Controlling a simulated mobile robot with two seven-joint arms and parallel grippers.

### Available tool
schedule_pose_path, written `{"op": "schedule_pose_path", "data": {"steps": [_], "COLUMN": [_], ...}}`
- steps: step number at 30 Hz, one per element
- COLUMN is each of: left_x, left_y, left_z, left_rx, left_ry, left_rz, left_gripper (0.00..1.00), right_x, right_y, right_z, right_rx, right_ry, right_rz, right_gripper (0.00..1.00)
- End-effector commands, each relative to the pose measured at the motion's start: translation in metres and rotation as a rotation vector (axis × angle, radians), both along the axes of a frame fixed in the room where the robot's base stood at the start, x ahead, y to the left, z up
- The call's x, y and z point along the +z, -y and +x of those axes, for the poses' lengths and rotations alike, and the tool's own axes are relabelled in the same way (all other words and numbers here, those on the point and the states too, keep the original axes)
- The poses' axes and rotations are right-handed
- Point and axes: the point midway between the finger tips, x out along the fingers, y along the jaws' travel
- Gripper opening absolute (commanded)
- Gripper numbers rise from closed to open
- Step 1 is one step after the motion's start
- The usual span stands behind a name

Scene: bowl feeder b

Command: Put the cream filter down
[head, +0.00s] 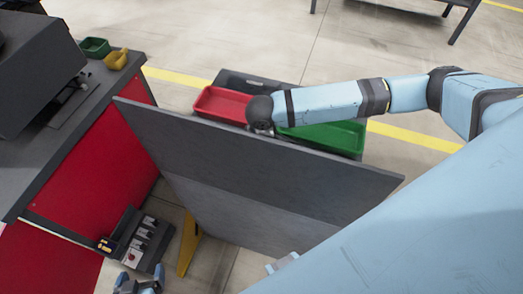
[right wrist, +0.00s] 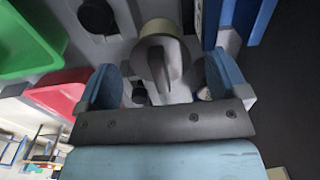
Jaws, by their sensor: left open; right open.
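A round cream-and-grey piece, likely the cream filter (right wrist: 178,48), shows in the right wrist view, with a dark tapered part across its front. It sits on a grey surface just beyond my right gripper (right wrist: 163,82). That gripper is open, with a blue finger on each side and a visible gap to the piece. In the head view the right gripper and the filter are hidden behind the grey panel. My left gripper (head: 139,284) is open and empty at the bottom edge of the head view, partly cut off.
A large grey panel (head: 250,170) stands in front of my right arm. Behind it are a red bin (head: 222,104) and a green bin (head: 325,137). A red-sided workbench (head: 95,165) is at left, holding a small green bin (head: 95,47) and a yellow scoop-like item (head: 116,59).

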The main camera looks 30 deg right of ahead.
Motion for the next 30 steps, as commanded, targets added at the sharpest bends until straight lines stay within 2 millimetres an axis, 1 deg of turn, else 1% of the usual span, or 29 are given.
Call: {"op": "schedule_pose_path", "data": {"steps": [3,8,9,11,12,14,15,16,25,30], "left_x": [-0.001,-0.001,-0.001,-0.001,-0.001,-0.001,-0.001,-0.001,-0.001,0.000], "left_y": [0.000,0.000,0.000,0.000,0.000,0.000,0.000,0.000,0.000,0.000], "left_z": [0.000,0.000,0.000,0.000,0.000,0.000,0.000,0.000,0.000,0.000], "left_rx": [0.001,0.001,0.001,0.001,0.001,0.001,0.001,0.001,0.001,-0.001], "left_ry": [-0.001,-0.002,-0.002,-0.002,-0.002,-0.002,-0.002,-0.002,-0.002,-0.001], "left_rz": [0.001,0.001,0.001,0.001,0.001,0.001,0.001,0.001,0.001,0.001], "left_gripper": [0.87,0.87,0.87,0.87,0.87,0.87,0.87,0.87,0.87,0.87], "right_x": [-0.006,-0.006,-0.006,-0.005,-0.005,-0.005,-0.005,-0.005,-0.004,0.006], "right_y": [0.000,0.000,0.000,0.000,0.000,0.000,0.000,0.000,0.000,0.000], "right_z": [0.000,0.000,0.000,0.000,0.000,0.000,0.000,0.000,0.000,0.000], "right_rx": [0.000,0.001,0.001,0.001,0.001,0.001,0.001,0.001,0.001,0.001], "right_ry": [0.001,0.002,0.001,0.002,0.001,0.001,0.001,0.001,0.002,0.002], "right_rz": [0.001,0.001,0.001,0.001,0.001,0.001,0.001,0.001,0.001,0.001], "right_gripper": [0.93,0.93,0.90,0.76,0.67,0.54,0.44,0.37,0.37,0.37]}}
